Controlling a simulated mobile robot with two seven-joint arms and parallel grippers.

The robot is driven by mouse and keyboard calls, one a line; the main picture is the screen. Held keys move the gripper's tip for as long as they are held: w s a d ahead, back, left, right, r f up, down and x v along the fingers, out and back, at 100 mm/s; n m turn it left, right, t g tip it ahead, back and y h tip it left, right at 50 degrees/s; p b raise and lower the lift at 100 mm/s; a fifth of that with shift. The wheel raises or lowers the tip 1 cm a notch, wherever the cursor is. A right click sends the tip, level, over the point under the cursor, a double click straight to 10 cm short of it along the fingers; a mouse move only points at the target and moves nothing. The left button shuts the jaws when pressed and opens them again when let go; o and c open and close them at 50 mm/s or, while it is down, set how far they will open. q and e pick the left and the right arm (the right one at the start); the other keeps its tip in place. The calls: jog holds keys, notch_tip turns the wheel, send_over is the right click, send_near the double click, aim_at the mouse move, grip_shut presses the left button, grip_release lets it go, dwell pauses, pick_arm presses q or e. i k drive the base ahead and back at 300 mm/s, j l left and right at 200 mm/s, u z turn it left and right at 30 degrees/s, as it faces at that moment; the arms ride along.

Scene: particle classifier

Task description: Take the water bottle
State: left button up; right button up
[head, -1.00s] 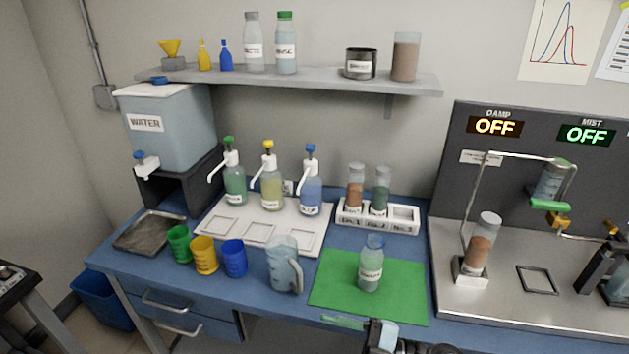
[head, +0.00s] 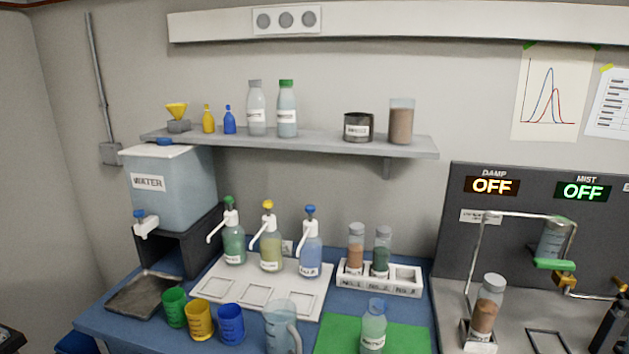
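It is unclear which bottle is the water bottle, since the small labels are too blurred to read. A clear labelled bottle (head: 373,328) with a blue top stands upright on the green mat (head: 420,335) at the bottom of the head view. Two more labelled bottles stand on the wall shelf (head: 300,143): a grey-capped one (head: 256,108) and a green-capped one (head: 287,108). A large tank marked WATER (head: 185,190) with a tap stands on a black stand at the left. Neither of my grippers shows.
Green, yellow and blue cups (head: 230,324) and a clear jug (head: 280,330) stand along the front of the blue bench. Pump bottles (head: 270,240) stand on a white tray. A rack (head: 380,275) holds two vials. A machine with lit OFF signs (head: 491,185) is at the right.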

aim_at(373, 328)
jog(key=i+j, duration=0.2)
jog(key=j, duration=0.15)
jog(key=i+j, duration=0.2)
jog(key=j, duration=0.2)
jog(key=z, duration=1.6)
jog(key=j, duration=0.1)
